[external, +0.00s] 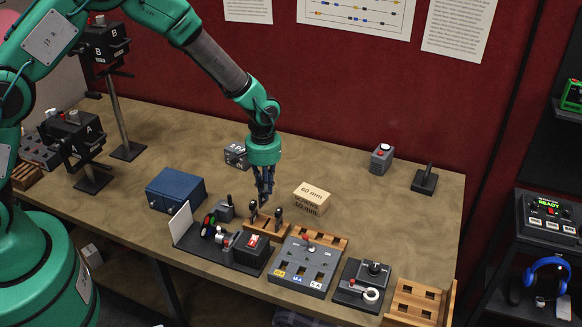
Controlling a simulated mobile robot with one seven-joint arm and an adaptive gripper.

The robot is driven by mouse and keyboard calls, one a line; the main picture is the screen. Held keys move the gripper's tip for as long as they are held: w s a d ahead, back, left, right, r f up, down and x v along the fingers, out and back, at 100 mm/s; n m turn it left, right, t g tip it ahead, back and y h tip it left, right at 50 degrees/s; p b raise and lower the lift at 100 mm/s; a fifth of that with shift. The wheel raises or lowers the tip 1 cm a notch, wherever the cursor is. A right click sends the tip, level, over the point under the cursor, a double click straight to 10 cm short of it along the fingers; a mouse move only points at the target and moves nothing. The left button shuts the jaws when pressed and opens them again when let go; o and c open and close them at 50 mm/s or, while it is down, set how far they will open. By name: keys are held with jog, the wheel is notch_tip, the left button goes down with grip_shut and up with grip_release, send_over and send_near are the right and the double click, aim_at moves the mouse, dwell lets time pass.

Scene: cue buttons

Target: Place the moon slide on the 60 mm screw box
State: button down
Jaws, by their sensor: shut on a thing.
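The 60 mm screw box (312,195) is a tan carton with "60 mm" printed on it, lying on the table right of my gripper. My gripper (265,201) points down at the wooden slide rack (268,232), with its fingers close together. It is shut on a small piece at the rack, mostly hidden by the fingers. Dark-knobbed slides (278,214) stand in the rack beside the fingers. Any moon picture is too small to make out, so I cannot tell which slide is the moon slide.
A lamp-and-switch bench (233,257) with a white screen (181,223) is in front. A grey socket panel (304,266) and a black lever box (362,284) stand to its right. A blue box (175,189) is left.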

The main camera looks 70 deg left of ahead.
jog(key=shift+w, duration=0.1)
notch_tip(320, 180, up, 5)
jog(key=n+p, duration=0.2)
send_over(305, 190)
jog(key=shift+r, duration=0.1)
dwell(0.5)
notch_tip(305, 190, down, 6)
jog(key=p, duration=0.1)
dwell(0.4)
jog(key=shift+f, duration=0.25)
jog(key=shift+f+p, duration=0.45)
jog(key=shift+f, duration=1.3)
jog(key=shift+f, duration=0.15)
jog(key=c, duration=1.7)
grip_release()
jog(key=shift+o, duration=0.2)
